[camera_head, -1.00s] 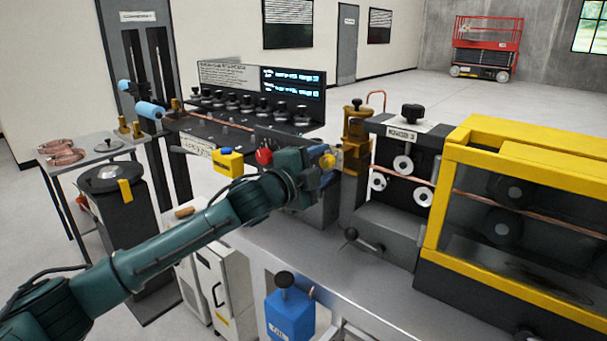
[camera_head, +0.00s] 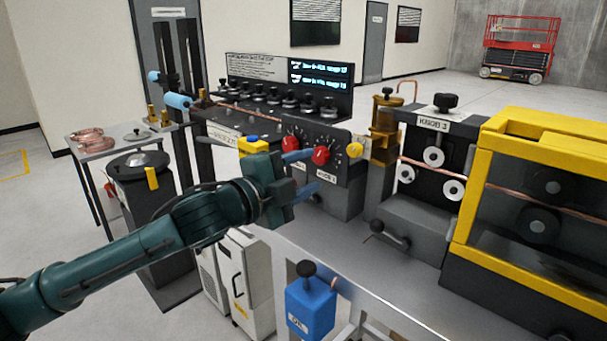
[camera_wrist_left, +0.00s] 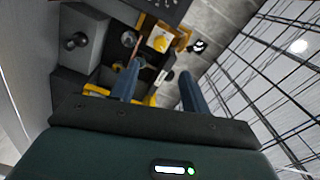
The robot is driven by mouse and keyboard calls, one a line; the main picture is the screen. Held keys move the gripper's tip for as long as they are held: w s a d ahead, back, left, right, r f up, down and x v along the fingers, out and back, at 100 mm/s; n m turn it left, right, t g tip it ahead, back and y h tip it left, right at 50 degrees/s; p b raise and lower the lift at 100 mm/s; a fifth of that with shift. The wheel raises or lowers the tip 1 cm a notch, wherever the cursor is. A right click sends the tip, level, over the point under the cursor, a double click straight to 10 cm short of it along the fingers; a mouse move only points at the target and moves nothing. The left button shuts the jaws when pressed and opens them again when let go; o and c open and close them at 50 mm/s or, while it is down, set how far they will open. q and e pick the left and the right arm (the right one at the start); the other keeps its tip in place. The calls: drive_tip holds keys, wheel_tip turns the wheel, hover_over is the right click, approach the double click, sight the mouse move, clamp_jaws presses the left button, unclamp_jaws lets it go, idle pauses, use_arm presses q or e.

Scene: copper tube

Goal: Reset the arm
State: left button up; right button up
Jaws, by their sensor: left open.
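My dark green left arm comes in from the lower left in the head view. Its left gripper (camera_head: 308,172) is in front of the black knob panel (camera_head: 340,140), with its two blue fingers apart and nothing between them. Two red knobs (camera_head: 321,155) show just beyond the fingers, and a yellow knob (camera_head: 354,150) is to their right. Whether the upper fingertip touches a red knob cannot be told. In the left wrist view, the gripper's fingers (camera_wrist_left: 160,80) are also spread and empty. My right gripper is not in view.
A copper tube (camera_head: 430,167) runs through the machine line. A yellow-framed guard (camera_head: 467,200) stands at right. A blue box with a black knob (camera_head: 310,308) is at the bench front. A side table (camera_head: 85,150) with copper coils stands at left.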

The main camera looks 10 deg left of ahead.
use_arm(q)
drive_tip(key=shift+f, duration=0.1)
drive_tip(key=s+d+f+n+g+y, duration=0.1)
drive_tip(key=s+f+n, duration=0.35)
drive_tip(key=f, duration=0.55)
drive_tip(key=s+d+f+n+y, duration=0.1)
drive_tip(key=s+f+n, duration=0.35)
drive_tip(key=f, duration=0.65)
drive_tip(key=s+a+f+n+g+y, duration=0.1)
drive_tip(key=s+a+f+n, duration=0.3)
drive_tip(key=s+f, duration=0.4)
drive_tip(key=s+a+f+n+g+y, duration=0.2)
drive_tip(key=s+a+f+n+y, duration=0.2)
drive_tip(key=s+f, duration=0.5)
wheel_tip(320, 180, down, 2)
drive_tip(key=shift+s+a+f+n, duration=0.3)
drive_tip(key=shift+a+n, duration=0.1)
drive_tip(key=shift+n, duration=0.7)
